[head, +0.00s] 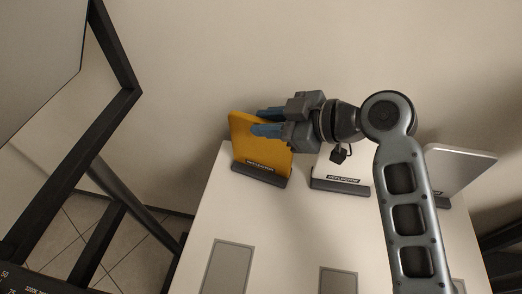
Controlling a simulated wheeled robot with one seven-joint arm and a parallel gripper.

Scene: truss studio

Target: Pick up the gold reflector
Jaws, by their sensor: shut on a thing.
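The gold reflector (248,145) is an orange-gold panel at the back left of the white table. Its lower edge is at a dark labelled holder (260,173), and it leans slightly. My gripper (262,122) reaches in from the right with its blue fingertips at the panel's upper right part. It is shut on the gold reflector. The fingers hide part of the panel's right edge. I cannot tell whether the panel is clear of the holder.
A second labelled holder (341,185) stands to the right, its upper part hidden by my arm. A silver panel (456,168) stands further right. Grey rectangles (228,268) mark the white table top (290,225). A black truss frame (120,105) rises at the left.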

